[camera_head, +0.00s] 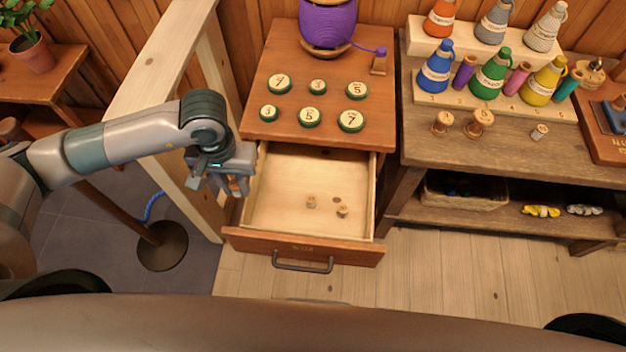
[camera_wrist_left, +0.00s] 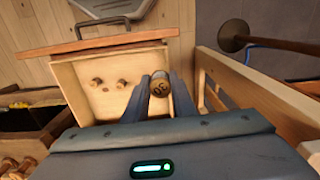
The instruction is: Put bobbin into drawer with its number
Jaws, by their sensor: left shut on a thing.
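My left gripper (camera_head: 238,188) is over the left side of the open drawer (camera_head: 304,252). In the left wrist view its fingers are shut on a wooden bobbin (camera_wrist_left: 160,87) with a dark mark on its end. I cannot read the mark. In the head view the fingers hide this bobbin. Two small wooden bobbins (camera_head: 311,202) (camera_head: 342,211) are in the drawer; they also show in the wrist view (camera_wrist_left: 97,82) (camera_wrist_left: 121,84). My right gripper is not in view.
Several green-rimmed number discs (camera_head: 309,117) lie on the cabinet top (camera_head: 285,60) near a purple spool (camera_head: 328,24). A workbench (camera_head: 440,165) at the right carries colored cones and small spools (camera_head: 479,122). A wooden post frame (camera_head: 200,170) stands close left of the drawer.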

